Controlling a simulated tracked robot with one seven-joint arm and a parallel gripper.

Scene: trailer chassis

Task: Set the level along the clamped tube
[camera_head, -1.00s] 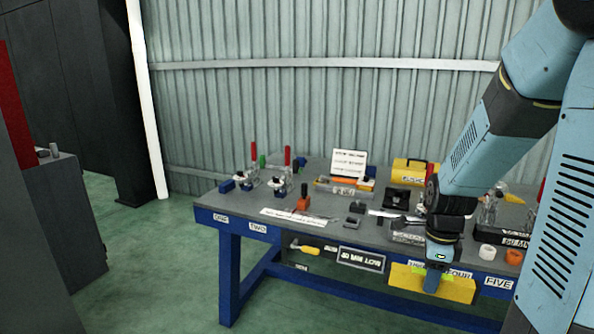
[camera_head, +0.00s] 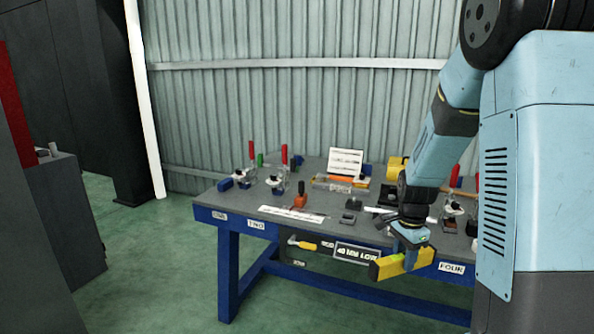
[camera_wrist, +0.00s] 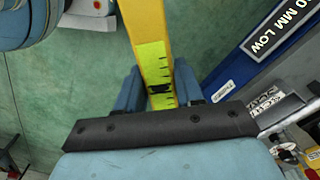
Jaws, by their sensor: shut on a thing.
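A yellow level (camera_head: 390,267) is in my gripper (camera_head: 408,248), held in front of the bench's front edge, apart from the bench top and somewhat tilted in the head view. In the wrist view, the level (camera_wrist: 148,28) runs away from between the jaws, with its bright yellow-green window near my gripper (camera_wrist: 158,95). My jaws are shut on it from both sides. Toggle clamps with red handles stand at the bench's left, one (camera_head: 243,178) beside another (camera_head: 278,180). I cannot make out which clamp holds the tube.
The blue-framed bench (camera_head: 223,207) carries a white sign (camera_head: 345,161), a yellow case (camera_head: 397,168), a red-handled tool (camera_head: 299,202) and small blocks. Another clamp (camera_head: 452,210) stands right of my arm. Signs hang along the front edge. Floor is clear in front.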

